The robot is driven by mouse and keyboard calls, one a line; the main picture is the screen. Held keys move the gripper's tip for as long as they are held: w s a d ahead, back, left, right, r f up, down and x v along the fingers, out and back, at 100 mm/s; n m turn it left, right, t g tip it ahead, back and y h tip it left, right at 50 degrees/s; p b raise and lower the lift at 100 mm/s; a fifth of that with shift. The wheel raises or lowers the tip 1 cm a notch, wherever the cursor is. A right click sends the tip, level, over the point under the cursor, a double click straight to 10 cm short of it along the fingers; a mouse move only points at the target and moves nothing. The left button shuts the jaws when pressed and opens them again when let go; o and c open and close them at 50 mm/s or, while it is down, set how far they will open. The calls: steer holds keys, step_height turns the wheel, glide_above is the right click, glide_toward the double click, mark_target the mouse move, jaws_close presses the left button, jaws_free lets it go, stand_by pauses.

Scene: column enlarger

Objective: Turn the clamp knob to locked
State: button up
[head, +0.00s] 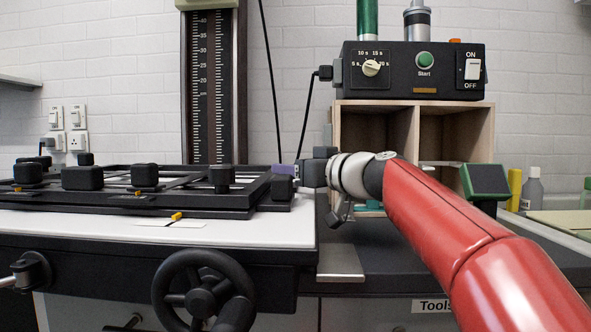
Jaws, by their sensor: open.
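I see no part clearly marked as the clamp knob. A black handwheel (205,290) is on the front of the enlarger's base, and a smaller black knob (32,270) with a metal rod is at its left. Whether either is the clamp knob, I cannot tell. My gripper (287,172) points left at the right end of the black easel frame (150,205). It is open, seen nearly from the side, with nothing visibly held. Whether it touches the frame is unclear. My red arm comes in from the lower right and hides part of the bench.
The ruled column (211,90) stands behind the easel. A black timer box (413,70) sits on a wooden shelf (343,112) at the right. Cables hang by the wall.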

steer(key=b+v, duration=0.2)
steer(key=v, duration=0.5)
steer(key=shift+s+d, duration=0.25)
steer(key=shift+r, duration=0.15)
